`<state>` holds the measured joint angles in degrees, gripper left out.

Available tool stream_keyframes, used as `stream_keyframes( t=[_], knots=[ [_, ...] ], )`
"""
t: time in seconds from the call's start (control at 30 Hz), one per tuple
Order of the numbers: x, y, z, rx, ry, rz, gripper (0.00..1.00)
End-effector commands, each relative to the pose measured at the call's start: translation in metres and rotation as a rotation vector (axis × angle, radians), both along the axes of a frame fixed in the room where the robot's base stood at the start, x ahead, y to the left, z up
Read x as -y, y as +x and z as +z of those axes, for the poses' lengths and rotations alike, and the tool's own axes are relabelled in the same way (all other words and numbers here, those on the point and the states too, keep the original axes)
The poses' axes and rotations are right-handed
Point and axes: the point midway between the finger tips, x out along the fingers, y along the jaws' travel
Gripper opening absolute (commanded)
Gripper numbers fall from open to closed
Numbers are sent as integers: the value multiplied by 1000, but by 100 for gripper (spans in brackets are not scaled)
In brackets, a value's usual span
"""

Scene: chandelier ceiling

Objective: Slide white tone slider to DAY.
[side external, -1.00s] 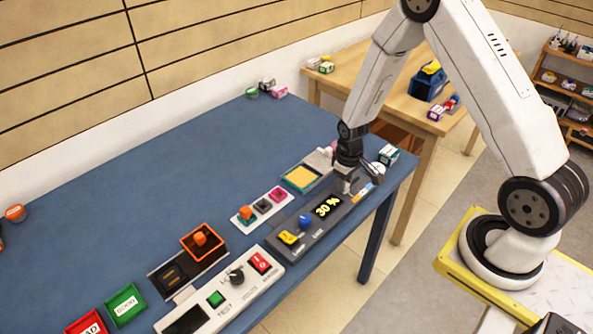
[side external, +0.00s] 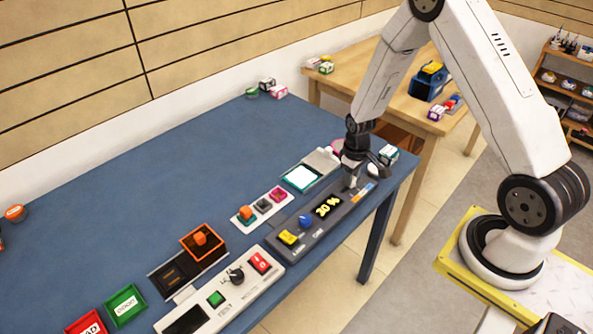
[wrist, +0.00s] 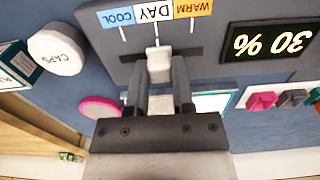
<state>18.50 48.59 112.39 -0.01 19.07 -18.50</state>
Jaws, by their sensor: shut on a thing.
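The white tone slider (wrist: 159,66) sits in a dark slot on the grey panel (side external: 284,242), level with the DAY label (wrist: 153,13). The COOL label (wrist: 120,17) is on one side and the WARM label (wrist: 193,8) on the other. My gripper (wrist: 170,85) is shut on the slider, one finger on each side. In the side external view my gripper (side external: 352,181) reaches down to the panel's far end and hides the slider.
The panel display (side external: 327,206) reads 30 %. A teal-framed square (side external: 302,178) behind the panel glows white. A button strip (side external: 262,206) lies behind the panel.

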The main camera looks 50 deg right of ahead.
Motion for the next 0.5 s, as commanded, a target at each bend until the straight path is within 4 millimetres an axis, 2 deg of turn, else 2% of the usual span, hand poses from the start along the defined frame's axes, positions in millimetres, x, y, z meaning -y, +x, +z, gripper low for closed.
stream_keyframes(
  t=[0.17,0.2,0.3,0.5],
  knots=[
    [0,0,0,0,0,0,0],
    [0,0,0,0,0,0,36],
    [0,0,0,0,0,0,65],
    [0,0,0,1,0,0,65]
  ],
)
